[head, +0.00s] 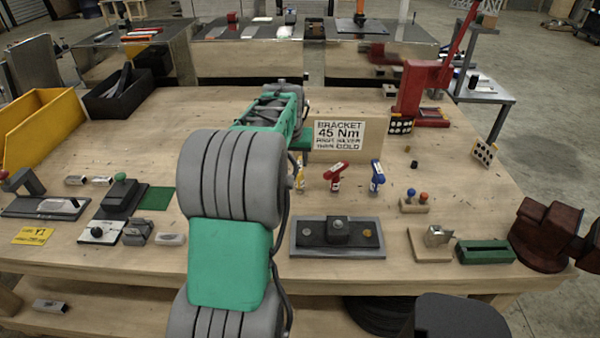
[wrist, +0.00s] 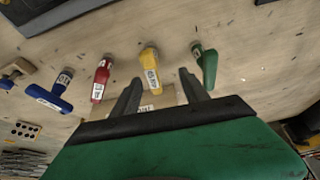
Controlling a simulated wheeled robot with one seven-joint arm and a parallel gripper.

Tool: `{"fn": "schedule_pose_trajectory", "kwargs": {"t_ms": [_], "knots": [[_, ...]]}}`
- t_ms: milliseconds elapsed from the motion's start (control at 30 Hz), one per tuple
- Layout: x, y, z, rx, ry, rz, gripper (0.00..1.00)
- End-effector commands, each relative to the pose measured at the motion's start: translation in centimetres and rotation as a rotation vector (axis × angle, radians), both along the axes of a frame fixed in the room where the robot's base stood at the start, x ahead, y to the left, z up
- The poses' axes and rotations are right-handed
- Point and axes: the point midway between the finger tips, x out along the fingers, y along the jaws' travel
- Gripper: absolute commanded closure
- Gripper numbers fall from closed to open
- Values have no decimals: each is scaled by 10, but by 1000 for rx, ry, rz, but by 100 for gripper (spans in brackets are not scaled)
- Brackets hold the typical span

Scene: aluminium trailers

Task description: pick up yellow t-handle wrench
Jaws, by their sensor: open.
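The yellow t-handle wrench (wrist: 150,70) stands on the workbench in the wrist view, with a white label on its handle. In the head view the yellow wrench (head: 300,178) is partly hidden beside my arm. My gripper (wrist: 161,78) is open. The yellow wrench shows between its two fingers in the picture, nearer the left finger; I see no grip on it, and the depth gap is unclear. A green wrench (wrist: 206,66) stands just right of the right finger. A red wrench (wrist: 102,76) and a blue wrench (wrist: 50,94) stand to the left.
In the head view a bracket sign (head: 338,135) stands behind the wrenches. A dark fixture plate (head: 305,249) lies in front of them. A small wooden holder (head: 414,206) sits right of the blue wrench. A red press (head: 418,90) stands at the back right.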

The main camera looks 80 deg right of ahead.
Motion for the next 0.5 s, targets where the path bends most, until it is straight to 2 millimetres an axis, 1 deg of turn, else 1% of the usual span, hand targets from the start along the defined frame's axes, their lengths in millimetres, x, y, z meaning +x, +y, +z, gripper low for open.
{"fn": "schedule_pose_trajectory", "kwargs": {"t_ms": [33, 100, 367, 500], "knots": [[-12, -7, -2, -1, -1, -22, 47], [-19, -12, -9, 0, -1, -33, 47], [-16, -26, -41, 1, 0, -33, 47], [-14, -36, -65, 1, 0, -32, 47]]}}
